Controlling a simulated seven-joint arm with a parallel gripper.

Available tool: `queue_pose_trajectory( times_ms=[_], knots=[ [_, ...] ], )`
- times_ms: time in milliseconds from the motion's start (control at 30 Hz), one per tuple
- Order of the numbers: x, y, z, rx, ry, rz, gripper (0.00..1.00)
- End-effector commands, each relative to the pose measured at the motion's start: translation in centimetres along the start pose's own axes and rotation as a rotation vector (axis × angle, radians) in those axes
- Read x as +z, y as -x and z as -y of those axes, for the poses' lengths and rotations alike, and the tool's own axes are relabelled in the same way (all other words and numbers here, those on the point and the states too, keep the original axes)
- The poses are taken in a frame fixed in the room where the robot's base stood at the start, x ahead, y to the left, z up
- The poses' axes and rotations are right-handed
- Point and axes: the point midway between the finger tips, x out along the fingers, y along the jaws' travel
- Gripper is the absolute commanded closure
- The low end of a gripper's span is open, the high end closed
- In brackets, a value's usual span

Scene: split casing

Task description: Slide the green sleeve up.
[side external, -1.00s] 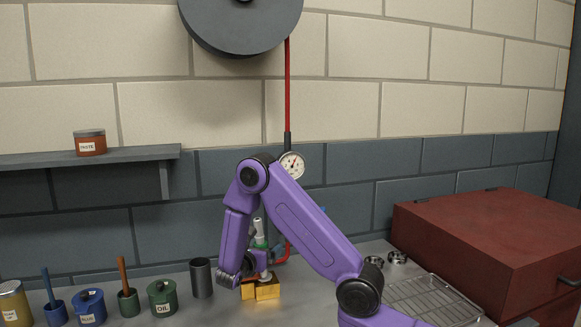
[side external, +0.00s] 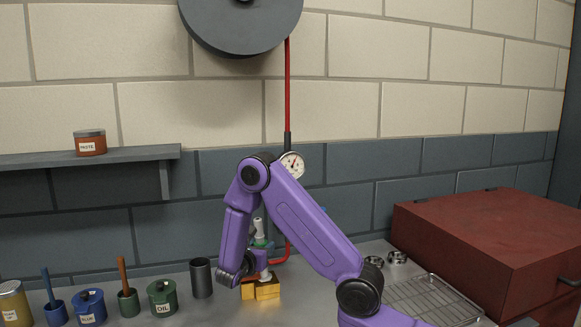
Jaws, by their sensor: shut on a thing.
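The green sleeve (side external: 261,243) shows as a small green patch below a pale, upright tool top (side external: 259,228), just left of my purple forearm. My gripper (side external: 263,272) is low beside it, above the gold split casing (side external: 267,290). It is shut on what appears to be the sleeve's fitting. The fingers and most of the sleeve are small and partly hidden by my arm, so the exact contact does not show. The casing stands on the bench in two gold pieces with a dark gap between them.
A red hose (side external: 287,90) drops from a reel past a gauge (side external: 292,164) and curves in behind my arm. A grey cup (side external: 201,278) and several pots stand left. A wire rack (side external: 425,298) and red box (side external: 490,240) are at right.

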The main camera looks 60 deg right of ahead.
Motion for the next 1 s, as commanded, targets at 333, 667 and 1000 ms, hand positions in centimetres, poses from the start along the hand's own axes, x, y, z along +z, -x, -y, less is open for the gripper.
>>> queue_pose_trajectory(
  times_ms=[333, 667, 1000],
  knots=[
    [0.6, 0.1, -0.1, 0.002, -0.003, 0.001, 0.73],
    [1.2, 0.2, 0.0, 0.001, -0.002, 0.001, 0.73],
    [1.4, 0.2, 0.0, 0.000, -0.001, 0.001, 0.00]
  ],
)
